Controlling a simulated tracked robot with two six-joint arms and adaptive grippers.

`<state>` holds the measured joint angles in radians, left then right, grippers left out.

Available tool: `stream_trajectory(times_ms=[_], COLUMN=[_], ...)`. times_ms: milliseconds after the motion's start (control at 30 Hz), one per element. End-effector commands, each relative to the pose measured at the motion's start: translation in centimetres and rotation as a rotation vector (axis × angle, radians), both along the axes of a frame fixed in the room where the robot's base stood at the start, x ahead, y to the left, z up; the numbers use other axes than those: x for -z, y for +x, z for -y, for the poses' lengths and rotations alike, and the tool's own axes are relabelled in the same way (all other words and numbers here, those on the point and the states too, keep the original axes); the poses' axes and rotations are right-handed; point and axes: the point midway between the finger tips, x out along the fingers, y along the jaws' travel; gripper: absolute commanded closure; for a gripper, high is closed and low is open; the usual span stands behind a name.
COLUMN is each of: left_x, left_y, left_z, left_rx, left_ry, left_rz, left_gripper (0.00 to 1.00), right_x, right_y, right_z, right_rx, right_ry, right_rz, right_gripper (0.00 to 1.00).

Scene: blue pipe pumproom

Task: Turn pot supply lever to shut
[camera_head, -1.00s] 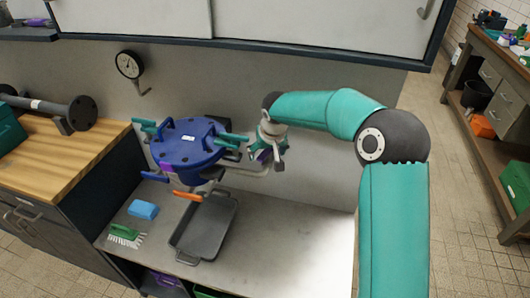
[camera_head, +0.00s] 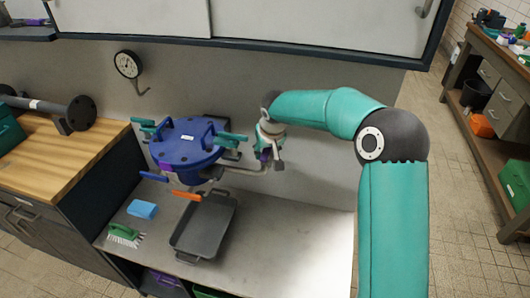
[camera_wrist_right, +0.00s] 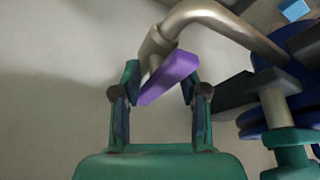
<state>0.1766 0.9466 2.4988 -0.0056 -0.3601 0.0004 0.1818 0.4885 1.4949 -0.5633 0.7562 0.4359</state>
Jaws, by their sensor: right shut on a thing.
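The blue pot (camera_head: 187,142) with its bolted lid stands over the metal bench. A bare metal pipe (camera_wrist_right: 225,18) runs from its right side to a valve with a purple lever (camera_wrist_right: 170,77). In the head view the purple lever (camera_head: 265,156) is mostly hidden by my right gripper (camera_head: 271,160). In the right wrist view the purple lever lies slanted between the fingers of my right gripper (camera_wrist_right: 158,90), which is shut on it. A blue lever (camera_head: 153,177) and an orange lever (camera_head: 187,196) sit low on the pot. My left gripper is out of view.
A grey tray (camera_head: 176,243), a blue sponge (camera_head: 142,209) and a green brush (camera_head: 123,232) lie on the bench (camera_head: 290,245). A gauge (camera_head: 128,65) is on the wall. The overhead cabinet (camera_head: 300,25) hangs above. The bench's right part is clear.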

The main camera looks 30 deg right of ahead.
Motion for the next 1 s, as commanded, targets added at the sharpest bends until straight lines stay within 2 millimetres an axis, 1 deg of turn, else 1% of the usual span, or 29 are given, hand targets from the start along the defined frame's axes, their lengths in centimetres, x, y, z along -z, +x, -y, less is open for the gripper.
stream_trajectory(times_ms=[33, 767, 800, 867, 1000], left_x=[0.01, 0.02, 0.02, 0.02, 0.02], left_y=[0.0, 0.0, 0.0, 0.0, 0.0], left_z=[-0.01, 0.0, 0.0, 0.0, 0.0], left_rx=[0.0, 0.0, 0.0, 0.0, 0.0], left_ry=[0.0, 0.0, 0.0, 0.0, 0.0], left_rz=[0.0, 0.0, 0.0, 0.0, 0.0], left_gripper=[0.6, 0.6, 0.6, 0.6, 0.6], right_x=[0.13, 0.21, 0.21, 0.21, 0.13], right_y=[0.05, 0.07, 0.07, 0.07, 0.06], right_z=[-0.22, -0.37, -0.37, -0.36, -0.25], right_rx=[-0.007, -0.011, -0.012, -0.011, -0.008], right_ry=[0.0, 0.001, 0.001, 0.001, 0.001], right_rz=[-0.002, -0.003, -0.003, -0.003, -0.002], right_gripper=[0.92, 0.92, 0.52, 0.42, 0.19])
